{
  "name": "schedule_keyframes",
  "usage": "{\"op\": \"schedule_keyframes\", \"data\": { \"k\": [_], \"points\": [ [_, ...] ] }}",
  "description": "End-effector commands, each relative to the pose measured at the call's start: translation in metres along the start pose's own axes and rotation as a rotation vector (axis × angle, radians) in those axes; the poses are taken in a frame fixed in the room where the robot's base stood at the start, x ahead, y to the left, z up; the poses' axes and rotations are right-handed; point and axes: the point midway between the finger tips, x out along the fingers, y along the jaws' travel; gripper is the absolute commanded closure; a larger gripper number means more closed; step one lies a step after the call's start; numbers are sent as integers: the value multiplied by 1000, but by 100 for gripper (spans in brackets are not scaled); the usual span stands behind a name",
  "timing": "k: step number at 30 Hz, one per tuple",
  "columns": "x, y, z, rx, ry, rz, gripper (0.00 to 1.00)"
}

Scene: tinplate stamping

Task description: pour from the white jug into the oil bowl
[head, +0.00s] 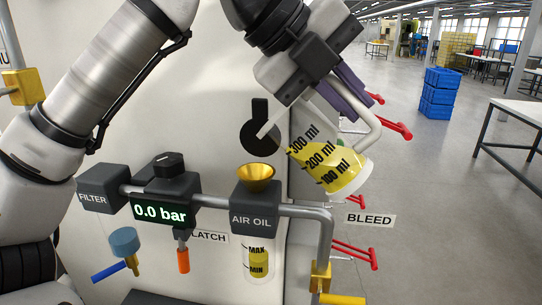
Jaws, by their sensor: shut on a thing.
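The white jug (338,163) is tilted, its spout toward the left. It has black marks of 100, 200 and 300 ml, and yellow oil shows inside it. My gripper (352,95) is shut on the jug's handle, above and right of the oil bowl. The oil bowl (256,178) is a brass-coloured funnel on top of the grey AIR OIL block (255,208). The jug's spout is above the bowl. I cannot make out a stream. Below the block, a clear sight glass (258,258) holds yellow oil between its MAX and MIN marks.
Left of the bowl are a gauge (160,211) reading 0.0 bar and the FILTER block (103,190). A grey pipe (326,240) runs right and down to a brass valve. Red handles (397,129) stick out behind the jug. Blue crates (438,92) stand far off on open floor.

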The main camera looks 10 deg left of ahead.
Motion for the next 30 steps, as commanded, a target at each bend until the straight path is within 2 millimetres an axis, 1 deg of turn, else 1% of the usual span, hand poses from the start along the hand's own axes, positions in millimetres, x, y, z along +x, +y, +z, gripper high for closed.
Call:
{"op": "schedule_keyframes", "data": {
  "k": [30],
  "points": [
    [-4, -2, 1, -12, 7, -28, 100]
  ]
}}
